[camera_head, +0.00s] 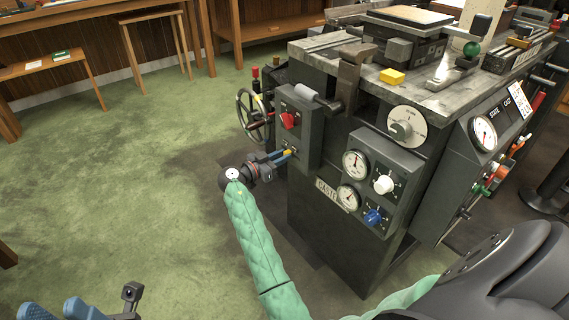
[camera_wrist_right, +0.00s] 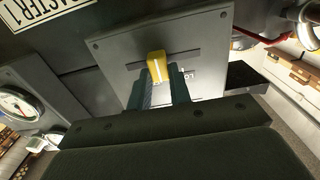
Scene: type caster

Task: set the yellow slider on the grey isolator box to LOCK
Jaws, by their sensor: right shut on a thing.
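The grey isolator box (camera_head: 313,125) is on the left face of the machine. Its yellow slider (camera_head: 287,152) is low on its front plate. My right gripper (camera_head: 288,154) reaches it from the left and is shut on it. In the right wrist view the yellow slider (camera_wrist_right: 156,65) stands between the two fingertips (camera_wrist_right: 160,83) in a dark horizontal slot. Lettering starting "LO" (camera_wrist_right: 188,77) shows right of the fingers, partly hidden. My left gripper (camera_head: 60,312) is at the bottom left edge, cut off, its blue fingers apart and empty.
A red knob (camera_head: 289,120) is above the slider, and a handwheel (camera_head: 252,115) is to the left. A panel with gauges (camera_head: 355,164) and knobs is to the right. A loose yellow block (camera_head: 391,77) lies on the machine top.

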